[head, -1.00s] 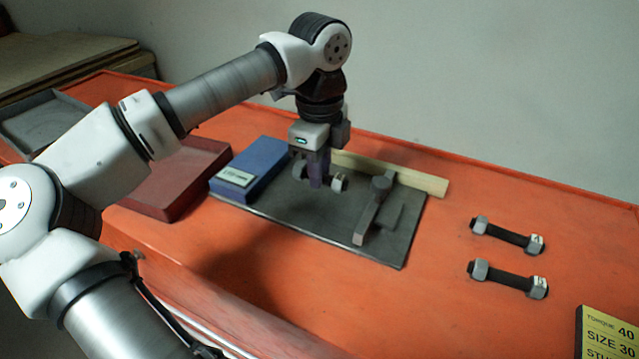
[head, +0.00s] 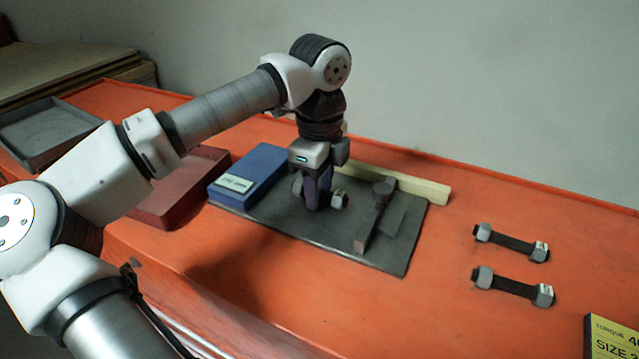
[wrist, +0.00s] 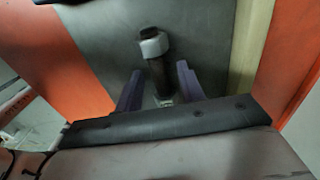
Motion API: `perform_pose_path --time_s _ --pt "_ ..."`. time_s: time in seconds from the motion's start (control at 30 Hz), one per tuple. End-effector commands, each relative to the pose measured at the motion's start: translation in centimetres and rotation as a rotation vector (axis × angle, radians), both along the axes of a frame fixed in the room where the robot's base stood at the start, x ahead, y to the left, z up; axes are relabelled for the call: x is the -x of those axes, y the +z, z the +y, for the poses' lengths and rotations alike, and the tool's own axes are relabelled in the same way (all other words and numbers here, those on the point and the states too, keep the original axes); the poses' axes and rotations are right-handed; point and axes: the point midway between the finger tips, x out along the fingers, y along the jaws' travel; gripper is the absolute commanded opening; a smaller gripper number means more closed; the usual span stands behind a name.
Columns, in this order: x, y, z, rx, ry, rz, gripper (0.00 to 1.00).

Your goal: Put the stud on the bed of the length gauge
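A dark stud with grey nuts at its ends hangs crosswise between the fingers of my gripper (head: 317,205). In the head view its right nut (head: 338,200) and left nut show on either side of the fingers, which hide its middle. The stud is low over the dark grey plate (head: 290,220), which looks like the gauge's bed. Whether it touches the plate is hard to tell. A blue labelled block (head: 255,165) stands at the plate's left end.
A pale strip (head: 425,188) lies along the plate's back edge. A grey bar piece (head: 370,225) stands to the right of the stud. Two more studs (head: 510,243) (head: 512,287) lie on the orange bench at right. A red tray (head: 180,205) is at left, a yellow sign (head: 615,340) at lower right.

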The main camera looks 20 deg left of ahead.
Motion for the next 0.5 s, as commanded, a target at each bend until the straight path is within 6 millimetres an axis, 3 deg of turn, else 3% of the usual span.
perform_pose_path --time_s 0.17,0.5 --pt "-0.1 1.7 0.1 -0.003 0.002 -0.003 0.39" --pt "-0.1 9.0 0.0 -0.003 0.002 -0.003 0.39"
